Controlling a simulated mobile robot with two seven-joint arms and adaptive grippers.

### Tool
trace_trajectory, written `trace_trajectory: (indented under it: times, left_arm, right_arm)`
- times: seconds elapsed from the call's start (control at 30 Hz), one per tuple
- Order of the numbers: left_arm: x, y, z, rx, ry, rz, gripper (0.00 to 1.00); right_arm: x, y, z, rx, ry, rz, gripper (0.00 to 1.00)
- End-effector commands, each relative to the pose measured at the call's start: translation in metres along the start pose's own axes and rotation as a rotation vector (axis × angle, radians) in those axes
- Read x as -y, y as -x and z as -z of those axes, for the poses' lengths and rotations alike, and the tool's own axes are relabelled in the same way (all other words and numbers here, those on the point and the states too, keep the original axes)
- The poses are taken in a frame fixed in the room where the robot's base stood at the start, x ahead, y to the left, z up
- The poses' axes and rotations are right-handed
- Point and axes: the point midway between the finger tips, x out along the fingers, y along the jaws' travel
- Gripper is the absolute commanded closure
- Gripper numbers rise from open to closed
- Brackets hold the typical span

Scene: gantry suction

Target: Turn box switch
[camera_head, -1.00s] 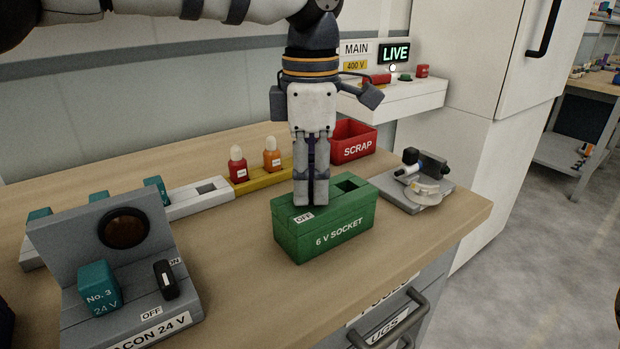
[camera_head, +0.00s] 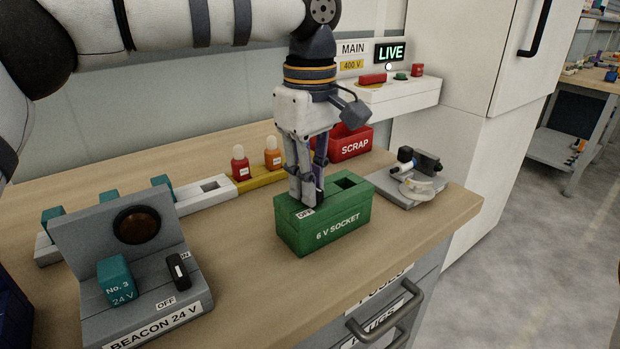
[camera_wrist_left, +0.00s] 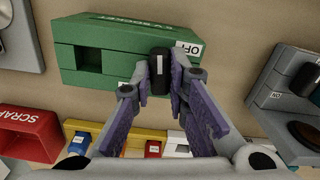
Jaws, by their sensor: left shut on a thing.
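The green box (camera_head: 335,222) marked "6 V SOCKET" stands on the bench in the head view, with an OFF label and an open square hole in its top. Its black switch shows in the left wrist view (camera_wrist_left: 159,72) at the OFF end of the green box (camera_wrist_left: 115,62). My left gripper (camera_head: 310,198) points down onto the box top beside the OFF label. In the left wrist view its purple-padded fingers (camera_wrist_left: 160,80) are shut on the black switch, one on each side. The fingers hide most of the switch in the head view. My right gripper is not in view.
A grey beacon box (camera_head: 150,312) with a teal No. 3 block (camera_head: 116,280) and black switch (camera_head: 178,270) stands at left. A red SCRAP bin (camera_head: 352,143) is behind, a grey device (camera_head: 415,180) at right. Bare bench lies in front of the green box.

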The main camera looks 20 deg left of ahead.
Motion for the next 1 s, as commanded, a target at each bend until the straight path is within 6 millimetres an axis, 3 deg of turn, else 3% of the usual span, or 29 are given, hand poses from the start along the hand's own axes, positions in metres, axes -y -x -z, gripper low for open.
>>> trace_trajectory:
  times: [0.4, 0.93, 0.97, 1.0]
  left_arm:
    - [0.0009, 0.0006, 0.0001, -0.001, -0.166, -0.001, 1.00]
    - [0.0011, 0.0004, 0.0001, -0.001, -0.188, -0.001, 1.00]
    - [0.0011, 0.0004, 0.0001, -0.001, -0.188, -0.001, 0.83]
    - [0.0011, 0.0004, 0.0000, -0.001, -0.188, -0.001, 0.74]
  right_arm:
    - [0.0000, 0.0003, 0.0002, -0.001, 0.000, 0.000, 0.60]
    - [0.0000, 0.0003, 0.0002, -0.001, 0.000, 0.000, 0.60]
    - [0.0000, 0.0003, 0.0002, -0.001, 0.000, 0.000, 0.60]
    - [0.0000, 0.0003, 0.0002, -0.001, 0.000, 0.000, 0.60]
